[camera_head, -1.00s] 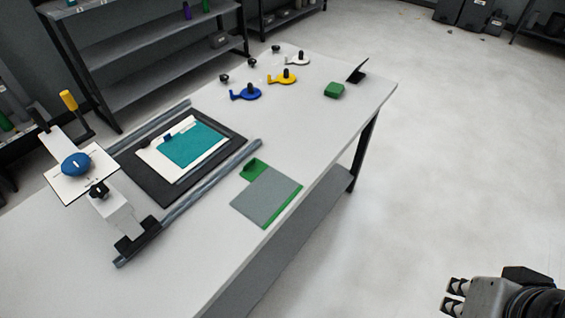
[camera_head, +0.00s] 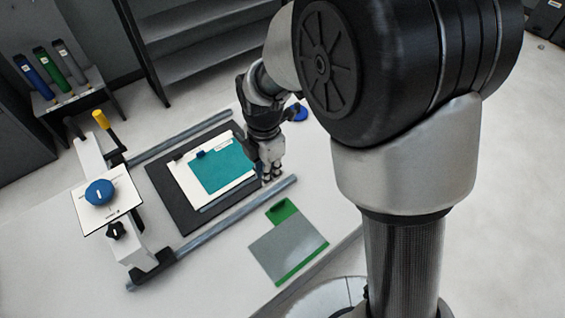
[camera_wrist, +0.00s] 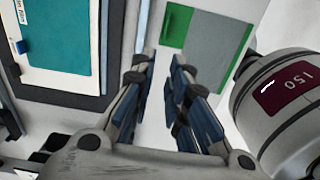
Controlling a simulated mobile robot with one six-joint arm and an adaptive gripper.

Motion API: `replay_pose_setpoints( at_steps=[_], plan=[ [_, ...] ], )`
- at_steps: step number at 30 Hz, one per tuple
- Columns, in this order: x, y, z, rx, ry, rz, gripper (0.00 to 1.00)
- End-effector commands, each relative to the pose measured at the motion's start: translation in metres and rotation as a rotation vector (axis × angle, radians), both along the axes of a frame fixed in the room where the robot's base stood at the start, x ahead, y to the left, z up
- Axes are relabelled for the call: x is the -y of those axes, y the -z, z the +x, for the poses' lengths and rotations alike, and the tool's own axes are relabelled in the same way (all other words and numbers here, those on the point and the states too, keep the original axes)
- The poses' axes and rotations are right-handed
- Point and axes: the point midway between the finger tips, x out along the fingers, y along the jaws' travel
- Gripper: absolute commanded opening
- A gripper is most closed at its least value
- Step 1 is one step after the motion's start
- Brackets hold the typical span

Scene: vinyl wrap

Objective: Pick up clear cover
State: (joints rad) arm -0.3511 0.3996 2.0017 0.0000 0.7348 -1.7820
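I cannot make out a separate clear cover for certain. A flat grey sheet (camera_head: 288,245) lies on a green board (camera_head: 281,211) near the table's front edge. A teal sheet (camera_head: 224,167) lies on a white board (camera_head: 190,187) with a small blue tab, on a dark mat (camera_head: 163,185). My gripper (camera_head: 267,178) is above the table at the mat's right side, close to a grey rail. In the wrist view, my gripper (camera_wrist: 160,65) has its fingers apart with nothing between them. The grey sheet (camera_wrist: 218,40) and green board are beyond the fingertips.
Two grey rails (camera_head: 236,216) flank the mat. A white stand with a blue knob (camera_head: 99,192) and yellow-tipped lever (camera_head: 101,119) is at the left. A blue tool (camera_head: 298,112) lies behind my gripper. My arm hides much of the table's right side.

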Motion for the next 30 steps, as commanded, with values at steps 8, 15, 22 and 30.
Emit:
replay_pose_setpoints(
  at_steps=[8, 15, 22, 30],
  plan=[
    [-0.002, 0.049, 0.000, -0.010, -0.035, -0.004, 0.15],
    [-0.002, 0.100, 0.000, -0.009, -0.033, -0.003, 0.15],
    [-0.001, 0.125, 0.000, -0.007, -0.032, -0.002, 0.15],
    [0.002, 0.146, 0.000, -0.008, -0.031, -0.003, 0.15]
  ],
)
